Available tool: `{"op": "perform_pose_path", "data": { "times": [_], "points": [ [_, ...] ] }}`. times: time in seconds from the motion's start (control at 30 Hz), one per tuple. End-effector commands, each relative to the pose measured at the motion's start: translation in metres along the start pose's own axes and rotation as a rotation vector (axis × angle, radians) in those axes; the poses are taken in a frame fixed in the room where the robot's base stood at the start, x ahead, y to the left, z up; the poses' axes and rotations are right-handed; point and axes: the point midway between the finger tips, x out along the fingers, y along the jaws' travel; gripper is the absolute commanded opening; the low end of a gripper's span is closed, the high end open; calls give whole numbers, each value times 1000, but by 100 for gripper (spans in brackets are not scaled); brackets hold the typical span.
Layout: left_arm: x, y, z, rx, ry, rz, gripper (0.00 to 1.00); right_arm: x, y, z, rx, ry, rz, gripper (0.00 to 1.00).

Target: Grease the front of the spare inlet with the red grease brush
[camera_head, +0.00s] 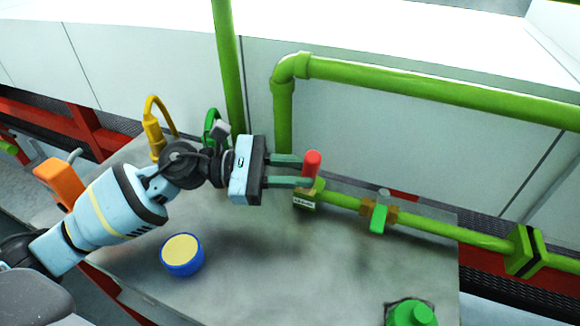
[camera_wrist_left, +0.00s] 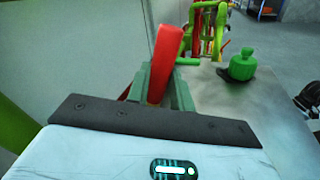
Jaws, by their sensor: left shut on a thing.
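My left gripper (camera_head: 302,171) is shut on the red grease brush (camera_head: 312,163). The brush's red handle stands up between the fingers. In the left wrist view the red handle (camera_wrist_left: 166,58) leans slightly right between the green fingertips. The spare inlet seems to be the labelled green pipe end (camera_head: 306,202) directly below the fingertips. The brush's lower end is hidden, so I cannot tell whether it touches the inlet. My right gripper is not in view.
A blue pot with a yellow top (camera_head: 182,254) stands on the grey table (camera_head: 270,270). A valve with a green handle (camera_head: 378,219) sits on the pipe to the right. A green capped container (camera_head: 412,314) is at the front right. Green pipes (camera_head: 430,88) rise behind.

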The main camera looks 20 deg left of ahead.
Motion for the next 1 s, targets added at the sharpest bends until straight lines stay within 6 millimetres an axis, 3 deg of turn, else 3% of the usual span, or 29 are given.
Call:
{"op": "perform_pose_path", "data": {
  "times": [0.53, 1.0],
  "points": [
    [27, -8, 4, 1, -1, 1, 0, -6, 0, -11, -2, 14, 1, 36],
    [26, -9, 1, 0, 0, 1, 0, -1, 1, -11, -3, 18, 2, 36]
  ]
}}
